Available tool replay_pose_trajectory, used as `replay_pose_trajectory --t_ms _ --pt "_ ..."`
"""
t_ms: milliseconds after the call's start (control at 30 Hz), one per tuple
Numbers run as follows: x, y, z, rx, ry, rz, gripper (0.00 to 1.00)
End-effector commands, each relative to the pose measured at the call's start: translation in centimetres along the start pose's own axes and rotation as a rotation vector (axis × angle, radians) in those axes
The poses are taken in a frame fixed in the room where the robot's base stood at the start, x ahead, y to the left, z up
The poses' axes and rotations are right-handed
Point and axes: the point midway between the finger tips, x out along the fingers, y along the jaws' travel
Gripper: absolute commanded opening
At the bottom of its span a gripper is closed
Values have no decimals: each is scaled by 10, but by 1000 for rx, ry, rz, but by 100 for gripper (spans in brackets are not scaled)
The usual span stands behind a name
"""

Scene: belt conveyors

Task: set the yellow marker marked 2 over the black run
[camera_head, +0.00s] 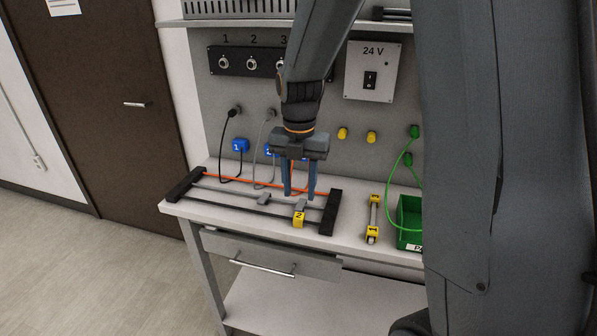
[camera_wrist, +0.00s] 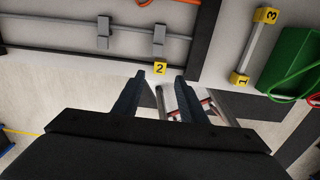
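The yellow marker marked 2 (camera_head: 299,220) sits at the black run (camera_head: 250,213), near its right end. In the wrist view the marker (camera_wrist: 160,69) appears just beyond and between my fingertips, and the black run (camera_wrist: 70,54) passes at it. I cannot tell how fully it is seated. My gripper (camera_head: 300,196) is open and empty, its two fingers pointing down above the right part of the runs. In the wrist view the gripper (camera_wrist: 160,75) shows a clear gap between its fingers, apart from the marker.
A grey run with two grey clips (camera_head: 264,198) and an orange run (camera_head: 240,183) lie behind, between black end blocks (camera_head: 329,213). To the right are a holder with yellow markers 1 and 3 (camera_head: 373,234) and a green bin (camera_head: 408,218). Cables with blue tags (camera_head: 240,145) hang behind.

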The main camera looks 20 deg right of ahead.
Motion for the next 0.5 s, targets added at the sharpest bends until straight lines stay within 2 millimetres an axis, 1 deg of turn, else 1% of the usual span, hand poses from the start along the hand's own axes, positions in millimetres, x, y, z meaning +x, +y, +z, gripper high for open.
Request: replay_pose_trajectory --t_ms 33,100,233,400,500 --pt "-10 1 2 0 -6 4 38" --pt "-23 1 2 0 -5 3 38" --pt "-43 1 1 0 -3 2 38" --pt "-57 0 0 3 -2 1 38" --pt "-58 -1 -2 41 -2 1 38"
